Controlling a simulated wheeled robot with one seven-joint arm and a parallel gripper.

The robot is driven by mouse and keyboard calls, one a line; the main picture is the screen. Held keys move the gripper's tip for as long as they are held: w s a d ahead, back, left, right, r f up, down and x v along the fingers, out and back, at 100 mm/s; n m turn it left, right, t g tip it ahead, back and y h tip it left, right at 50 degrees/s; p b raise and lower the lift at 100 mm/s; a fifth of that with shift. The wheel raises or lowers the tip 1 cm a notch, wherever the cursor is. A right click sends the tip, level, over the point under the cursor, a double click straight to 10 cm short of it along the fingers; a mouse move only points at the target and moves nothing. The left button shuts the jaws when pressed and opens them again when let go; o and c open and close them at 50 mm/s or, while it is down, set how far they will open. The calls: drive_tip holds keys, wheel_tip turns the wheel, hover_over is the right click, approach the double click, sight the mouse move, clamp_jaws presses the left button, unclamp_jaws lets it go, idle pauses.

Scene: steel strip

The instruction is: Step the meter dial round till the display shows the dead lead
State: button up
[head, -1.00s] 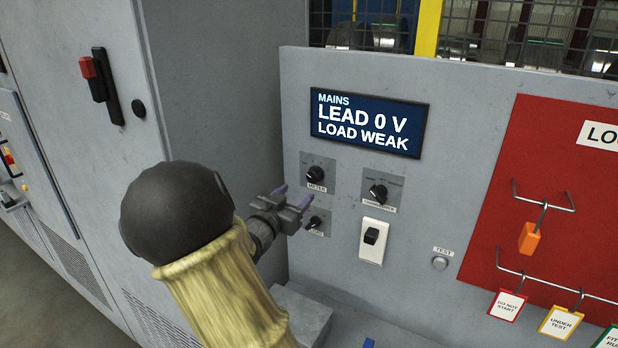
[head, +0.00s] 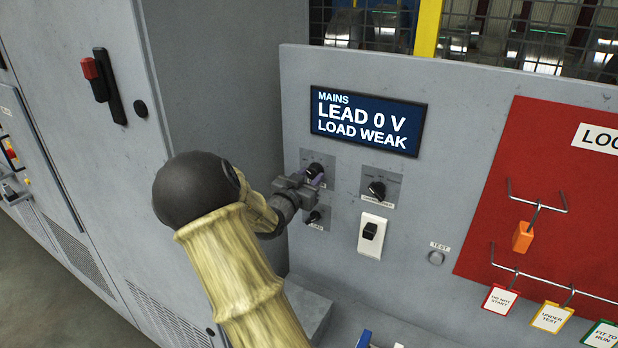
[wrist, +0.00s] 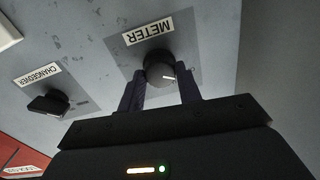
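The meter dial (wrist: 160,72) is a round black knob with a white pointer line, under a label reading METER. It also shows in the head view (head: 314,170), partly hidden by my gripper. My gripper (head: 318,177) is at the dial. In the wrist view its two dark fingers (wrist: 160,92) stand apart, one on each side of the knob; I cannot tell whether they touch it. The display (head: 368,121) reads MAINS, LEAD 0 V, LOAD WEAK.
The changeover knob (head: 377,189) is right of the meter dial and another small knob (head: 313,216) is below it. A red lockout board (head: 480,240) holds hooks and tags.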

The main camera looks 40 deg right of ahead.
drive_tip(key=c, duration=0.3)
drive_tip(key=shift+f+m+b, duration=0.15)
drive_tip(key=shift+m+b, duration=0.25)
drive_tip(key=shift+b, duration=0.35)
drive_tip(key=m+b, duration=0.2)
drive_tip(key=b, duration=0.2)
drive_tip(key=shift+f, duration=0.2)
drive_tip(key=m+b, duration=0.3)
drive_tip(key=b, duration=0.1)
drive_tip(key=shift+b, duration=0.4)
drive_tip(key=m+b, duration=0.2)
drive_tip(key=shift+r+b, duration=0.25)
drive_tip(key=shift+b, duration=0.1)
drive_tip(key=o, duration=1)
